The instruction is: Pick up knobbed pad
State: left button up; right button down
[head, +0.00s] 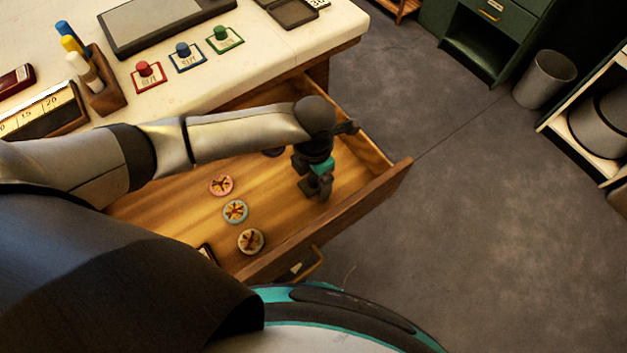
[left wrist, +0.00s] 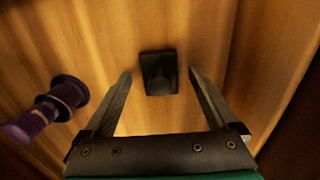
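The knobbed pad (left wrist: 158,73), a small dark square with a raised knob, lies on the wooden drawer floor in the left wrist view. My left gripper (left wrist: 160,76) is open above it, one finger on each side of the pad in the picture. In the head view my left gripper (head: 319,190) points down into the open drawer and hides the pad. My right gripper is not in view.
A purple handled stamp (left wrist: 50,110) lies left of the fingers. Round patterned discs, pink (head: 221,185), blue (head: 235,211) and beige (head: 250,241), lie in the drawer (head: 180,208). Its front wall (head: 345,213) stands close to the gripper. Knobbed blocks sit on the tabletop (head: 270,57).

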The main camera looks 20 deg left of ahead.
pick_arm(q)
jog(key=c, duration=1.4)
jog(key=shift+r, duration=0.1)
notch_tip(320, 180, up, 20)
jog(key=p, duration=0.4)
jog(key=o, duration=0.8)
jog(key=c, duration=0.6)
